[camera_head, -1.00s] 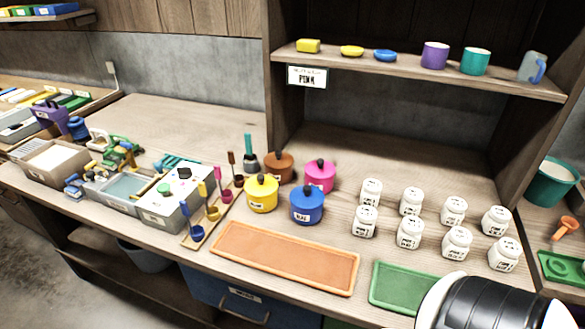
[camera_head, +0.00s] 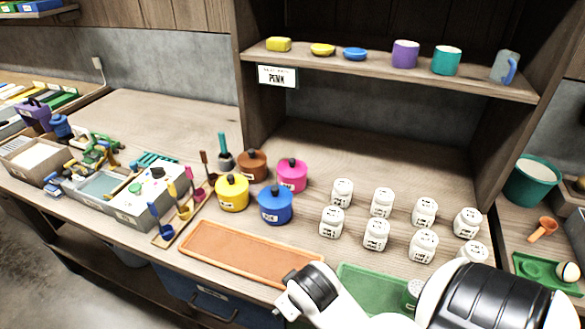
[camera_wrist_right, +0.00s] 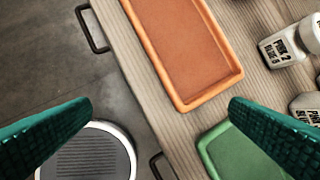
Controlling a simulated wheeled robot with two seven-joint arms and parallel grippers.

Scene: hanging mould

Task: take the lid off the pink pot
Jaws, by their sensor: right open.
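The pink pot (camera_head: 292,176) stands on the wooden bench, behind the blue pot and right of the brown pot. Its lid with a dark knob (camera_head: 292,161) is on it. My right arm comes in at the bottom right of the head view, in front of the bench. My right gripper (camera_wrist_right: 160,118) is open and empty, its two green fingers wide apart above the bench's front edge, near the orange tray. The pink pot is outside the right wrist view. My left gripper is not in view.
A yellow pot (camera_head: 232,194), a blue pot (camera_head: 275,206) and a brown pot (camera_head: 252,166) crowd the pink one. Several white jars (camera_head: 376,234) stand to the right. An orange tray (camera_head: 245,253) and a green tray (camera_head: 370,286) lie in front. A shelf (camera_head: 390,70) overhangs behind.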

